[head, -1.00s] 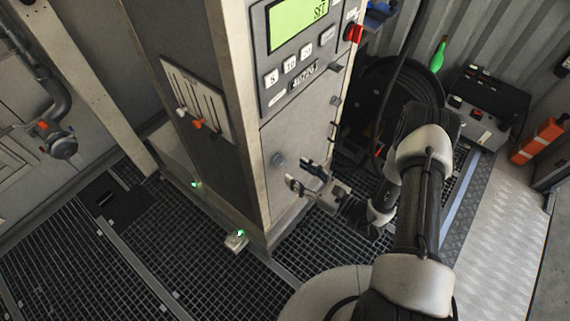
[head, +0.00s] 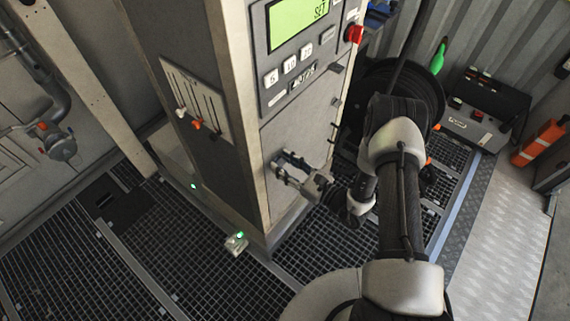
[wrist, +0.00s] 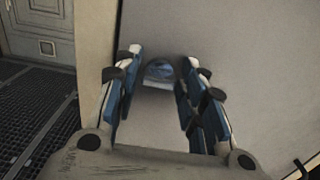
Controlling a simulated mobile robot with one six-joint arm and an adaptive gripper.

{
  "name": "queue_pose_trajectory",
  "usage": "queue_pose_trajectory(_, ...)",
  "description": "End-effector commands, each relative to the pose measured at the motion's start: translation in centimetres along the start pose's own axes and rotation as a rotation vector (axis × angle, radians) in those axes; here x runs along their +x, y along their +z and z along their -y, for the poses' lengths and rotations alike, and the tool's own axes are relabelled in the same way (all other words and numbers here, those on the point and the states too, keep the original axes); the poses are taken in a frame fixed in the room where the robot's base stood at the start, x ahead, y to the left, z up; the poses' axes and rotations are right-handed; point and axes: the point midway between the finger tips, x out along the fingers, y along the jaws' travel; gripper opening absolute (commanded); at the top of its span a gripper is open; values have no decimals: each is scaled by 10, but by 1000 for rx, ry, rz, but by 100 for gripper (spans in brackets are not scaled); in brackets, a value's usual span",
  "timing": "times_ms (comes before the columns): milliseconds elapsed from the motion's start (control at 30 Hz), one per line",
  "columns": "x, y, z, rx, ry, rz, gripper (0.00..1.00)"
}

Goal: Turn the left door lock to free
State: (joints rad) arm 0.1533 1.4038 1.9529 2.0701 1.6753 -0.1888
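The left door lock is a small round metal knob (wrist: 160,71) on the pale grey lower door (wrist: 235,50) of the dispenser cabinet. In the wrist view it sits between the tips of my gripper (wrist: 161,75), with a finger on either side and visible gaps. My gripper (head: 281,162) is open at the lower door's left side in the head view, where it mostly hides the lock. I cannot tell whether a finger touches the lock or which way the lock is turned.
The cabinet (head: 258,100) has a green display (head: 297,22), a red knob (head: 354,34) and a slider panel (head: 196,100) on its left face. A hose reel (head: 352,88) stands behind my arm. Grating floor (head: 165,250) lies open at the left.

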Motion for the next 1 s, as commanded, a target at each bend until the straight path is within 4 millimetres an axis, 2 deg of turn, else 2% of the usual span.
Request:
queue_pose_trajectory(67, 0, 0, 0, 0, 0, 0, 30)
queue_pose_trajectory(400, 0, 0, 0, 0, 0, 0, 8)
queue_pose_trajectory(767, 0, -1, 0, -62, 0, -1, 8)
queue_pose_trajectory(1000, 0, -2, -1, -224, 0, -1, 8)
